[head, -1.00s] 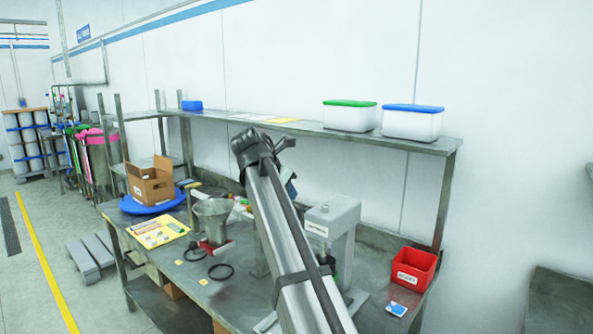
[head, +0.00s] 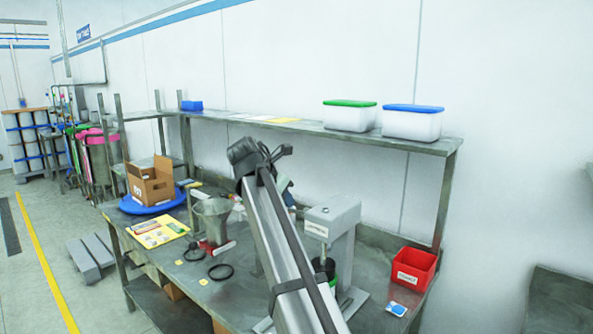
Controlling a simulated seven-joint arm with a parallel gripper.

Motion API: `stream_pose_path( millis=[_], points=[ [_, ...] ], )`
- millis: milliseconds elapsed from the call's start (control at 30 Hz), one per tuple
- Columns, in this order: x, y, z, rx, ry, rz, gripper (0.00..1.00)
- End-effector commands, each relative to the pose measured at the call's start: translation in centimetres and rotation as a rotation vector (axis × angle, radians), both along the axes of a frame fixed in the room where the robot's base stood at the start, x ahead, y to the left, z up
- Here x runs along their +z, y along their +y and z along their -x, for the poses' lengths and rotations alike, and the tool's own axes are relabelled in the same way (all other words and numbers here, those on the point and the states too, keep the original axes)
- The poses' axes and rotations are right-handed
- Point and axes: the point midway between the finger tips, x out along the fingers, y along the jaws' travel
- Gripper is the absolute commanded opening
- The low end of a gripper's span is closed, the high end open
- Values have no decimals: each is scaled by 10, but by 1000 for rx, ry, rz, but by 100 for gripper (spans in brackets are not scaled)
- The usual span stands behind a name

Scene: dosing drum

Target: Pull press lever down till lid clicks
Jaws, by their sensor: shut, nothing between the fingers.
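The grey press (head: 335,215) stands on the steel bench, right of my arm. A dark round container (head: 324,266) with a bit of green beside it sits under the press head. I cannot make out the press lever; my arm covers the area left of the press. My gripper (head: 285,151) is the small dark end at the top of my arm, up and left of the press in the picture. It looks narrow and empty. Its fingertips are too small to see clearly, and no contact with the press shows.
A cardboard box (head: 150,187) stands farther left. A red bin (head: 413,268) is at right. A shelf (head: 300,130) with lidded tubs runs above the bench.

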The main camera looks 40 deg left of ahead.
Motion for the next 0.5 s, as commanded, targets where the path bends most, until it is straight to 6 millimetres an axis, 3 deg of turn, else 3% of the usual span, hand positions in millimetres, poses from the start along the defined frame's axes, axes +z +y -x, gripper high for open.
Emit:
stream_pose_path(
  millis=[233,500],
  points=[
    [4,0,-4,0,3,1,0],
    [25,0,-19,-1,3,0,0]
  ],
)
